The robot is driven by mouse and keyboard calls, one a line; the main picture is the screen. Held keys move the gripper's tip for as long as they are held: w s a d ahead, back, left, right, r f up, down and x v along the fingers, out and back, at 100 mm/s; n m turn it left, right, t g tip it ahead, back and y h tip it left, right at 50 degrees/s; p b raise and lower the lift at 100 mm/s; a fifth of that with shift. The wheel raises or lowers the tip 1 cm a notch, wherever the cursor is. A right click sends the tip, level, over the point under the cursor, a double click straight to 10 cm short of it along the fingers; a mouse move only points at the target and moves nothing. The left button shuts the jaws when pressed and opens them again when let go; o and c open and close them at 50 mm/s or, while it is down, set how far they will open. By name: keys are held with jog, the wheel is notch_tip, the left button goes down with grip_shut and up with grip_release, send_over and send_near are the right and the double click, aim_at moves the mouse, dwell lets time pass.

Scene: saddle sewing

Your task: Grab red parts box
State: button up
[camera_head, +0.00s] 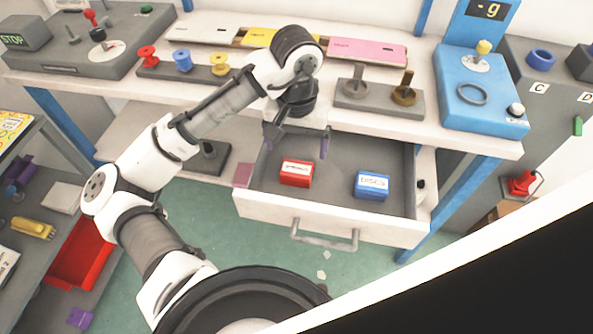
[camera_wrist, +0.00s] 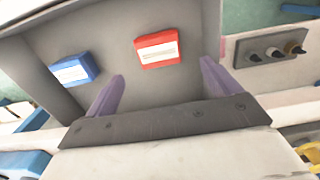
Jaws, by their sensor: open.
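The red parts box (camera_head: 296,173) has a white label and lies in the left part of an open grey-lined drawer (camera_head: 333,209). It also shows in the wrist view (camera_wrist: 158,49), ahead of my fingers and nearer the right one. My gripper (camera_head: 296,146) is open and empty, over the back of the drawer, behind and above the red box. In the wrist view its two purple fingers stand wide apart, and nothing is between them (camera_wrist: 158,88). No contact with the box shows.
A blue box (camera_head: 371,186) labelled like "DISCS" lies right of the red box; it also shows in the wrist view (camera_wrist: 73,68). The bench top (camera_head: 385,127) overhangs the drawer's back. A grey block with two posts (camera_head: 380,97) stands on it. The drawer floor between the boxes is clear.

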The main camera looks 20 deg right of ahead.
notch_tip(320, 180, down, 3)
jog(key=shift+f, duration=0.2)
jog(key=shift+s+a+f, duration=0.1)
jog(key=shift+s+f, duration=0.05)
jog(key=shift+f, duration=0.75)
jog(key=shift+s+a+f, duration=0.1)
jog(key=shift+s+f, duration=0.05)
jog(key=shift+f, duration=0.75)
jog(key=shift+s+f, duration=0.15)
jog(key=shift+f, duration=0.75)
jog(key=shift+c, duration=0.4)
jog(key=c, duration=1)
jog(key=shift+r, duration=0.2)
